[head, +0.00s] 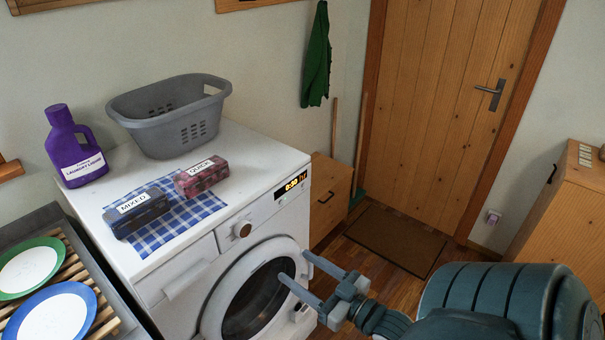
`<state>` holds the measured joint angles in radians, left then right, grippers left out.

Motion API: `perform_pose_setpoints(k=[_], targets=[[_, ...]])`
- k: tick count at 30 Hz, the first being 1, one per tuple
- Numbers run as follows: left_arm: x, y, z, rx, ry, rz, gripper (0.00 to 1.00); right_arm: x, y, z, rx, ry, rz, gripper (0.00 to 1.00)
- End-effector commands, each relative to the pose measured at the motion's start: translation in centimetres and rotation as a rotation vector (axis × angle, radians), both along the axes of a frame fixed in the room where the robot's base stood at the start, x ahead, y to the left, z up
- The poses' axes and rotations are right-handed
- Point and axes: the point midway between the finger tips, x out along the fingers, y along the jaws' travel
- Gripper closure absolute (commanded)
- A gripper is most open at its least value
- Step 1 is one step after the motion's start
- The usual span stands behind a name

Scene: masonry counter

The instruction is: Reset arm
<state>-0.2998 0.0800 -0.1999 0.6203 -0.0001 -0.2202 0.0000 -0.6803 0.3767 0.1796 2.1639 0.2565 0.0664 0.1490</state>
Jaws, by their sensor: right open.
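My right gripper (294,268) comes in from the lower right and is open and empty. Its two fingers point left, in front of the round door of the white washing machine (270,165). Whether a finger touches the machine I cannot tell. My right arm fills the lower right corner. My left gripper does not show in the head view.
On the machine stand a purple detergent bottle (75,148), a grey basket (172,140) and a checked cloth (180,220) bearing boxes labelled MIXED (137,212) and QUICK (202,177). A slatted rack with plates (85,262) is at left. A wooden door (440,100) stands behind.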

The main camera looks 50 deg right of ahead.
Motion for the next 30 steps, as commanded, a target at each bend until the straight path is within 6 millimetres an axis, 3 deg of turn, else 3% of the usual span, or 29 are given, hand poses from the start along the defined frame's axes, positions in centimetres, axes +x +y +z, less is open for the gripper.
perform_pose_setpoints(k=[14,19,23,26,30], targets=[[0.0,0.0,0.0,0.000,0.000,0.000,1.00,0.0,0.0,-0.1,0.000,0.001,0.000,0.42],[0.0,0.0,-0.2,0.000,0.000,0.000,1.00,0.1,-0.3,-2.0,-0.001,0.030,-0.011,0.42],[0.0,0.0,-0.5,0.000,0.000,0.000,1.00,0.1,-0.9,-6.0,-0.004,0.093,-0.033,0.42],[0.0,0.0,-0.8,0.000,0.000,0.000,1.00,-0.1,-1.3,-10.8,-0.009,0.169,-0.055,0.42],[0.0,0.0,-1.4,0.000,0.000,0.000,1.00,-1.2,-1.6,-19.2,-0.019,0.306,-0.085,0.42]])
